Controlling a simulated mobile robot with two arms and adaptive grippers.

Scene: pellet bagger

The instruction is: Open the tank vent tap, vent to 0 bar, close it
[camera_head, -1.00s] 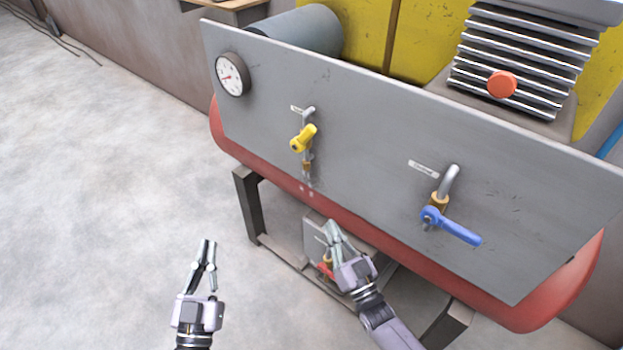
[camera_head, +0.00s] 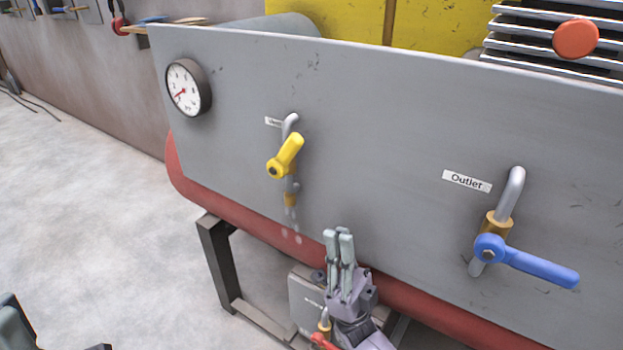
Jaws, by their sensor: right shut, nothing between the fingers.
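The yellow-handled tap (camera_head: 287,155) is on the grey panel, left of centre. Its handle slants up to the right across the pipe. Its label is partly hidden and unreadable. Pale spots show below its outlet. The round gauge (camera_head: 187,87) is at the panel's upper left; its red needle points to the lower left, and its numbers are too small to read. My right gripper (camera_head: 338,234) is shut and empty, fingers up, below and right of the yellow tap, apart from it. Only dark pieces show at the bottom left corner, perhaps my left gripper; its jaws cannot be made out.
A blue-handled tap (camera_head: 527,262) with an "Outlet" label (camera_head: 467,181) is at the panel's right. The red tank (camera_head: 245,222) lies behind and below the panel. A red-handled tap (camera_head: 323,341) is low beneath it. Open floor lies at left.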

